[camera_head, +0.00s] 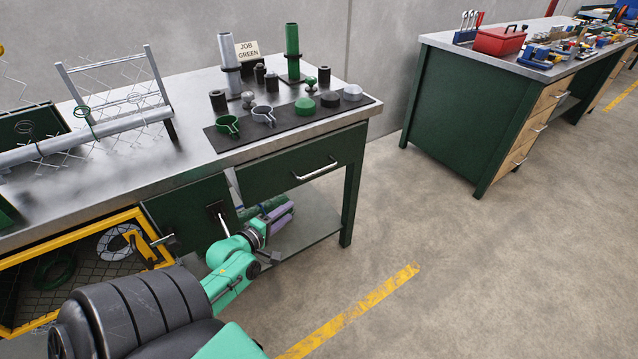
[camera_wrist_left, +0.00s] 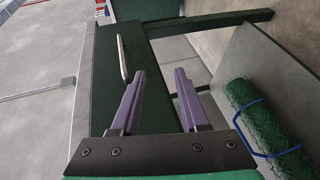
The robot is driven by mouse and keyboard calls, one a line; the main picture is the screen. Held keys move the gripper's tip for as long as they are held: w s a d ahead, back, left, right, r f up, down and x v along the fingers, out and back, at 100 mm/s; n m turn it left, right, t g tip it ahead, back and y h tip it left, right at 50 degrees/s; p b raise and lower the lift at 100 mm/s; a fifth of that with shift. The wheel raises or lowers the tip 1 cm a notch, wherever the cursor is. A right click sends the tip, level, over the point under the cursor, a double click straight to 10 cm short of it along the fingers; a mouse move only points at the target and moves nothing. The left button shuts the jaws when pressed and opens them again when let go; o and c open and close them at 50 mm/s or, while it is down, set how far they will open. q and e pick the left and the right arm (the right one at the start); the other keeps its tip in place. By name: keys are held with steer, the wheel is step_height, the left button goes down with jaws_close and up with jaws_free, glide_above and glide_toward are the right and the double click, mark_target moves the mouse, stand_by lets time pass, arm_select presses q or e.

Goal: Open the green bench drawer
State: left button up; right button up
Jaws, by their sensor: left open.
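The green bench drawer (camera_head: 270,172) sits under the right part of the metal worktop, its front looking flush with the bench. A light metal bar handle (camera_head: 316,170) crosses its front. In the left wrist view the drawer front (camera_wrist_left: 103,85) is left of centre, with the handle (camera_wrist_left: 123,58) beyond the left finger's tip. My left gripper (camera_head: 284,215) has purple fingers. It is below and a little left of the handle, apart from it. In the left wrist view the gripper (camera_wrist_left: 160,76) is open, with nothing between its fingers. My right gripper is not in view.
A roll of green mesh (camera_wrist_left: 262,115) with a blue tie lies on the lower shelf (camera_head: 310,225), right of the fingers. A yellow-framed mesh drawer (camera_head: 85,235) stands out at the left. The floor to the right is clear.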

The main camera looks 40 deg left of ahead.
mark_target(319, 171)
arm_select(q)
steer(key=w+r+n+t, duration=0.2)
steer(key=w+r+n, duration=0.1)
steer(key=r, duration=0.3)
steer(key=shift+m, duration=0.3)
steer(key=w, duration=0.4)
steer(key=w+a+f+b, duration=0.1)
steer(key=w, duration=0.8)
steer(key=shift+w+a+f, duration=0.15)
steer(key=shift+w+f, duration=0.05)
steer(key=shift+f, duration=0.05)
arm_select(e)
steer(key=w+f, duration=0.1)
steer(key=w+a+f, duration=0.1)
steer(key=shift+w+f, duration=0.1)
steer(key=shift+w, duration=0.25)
arm_select(q)
steer(key=shift+c, duration=0.3)
jaws_close()
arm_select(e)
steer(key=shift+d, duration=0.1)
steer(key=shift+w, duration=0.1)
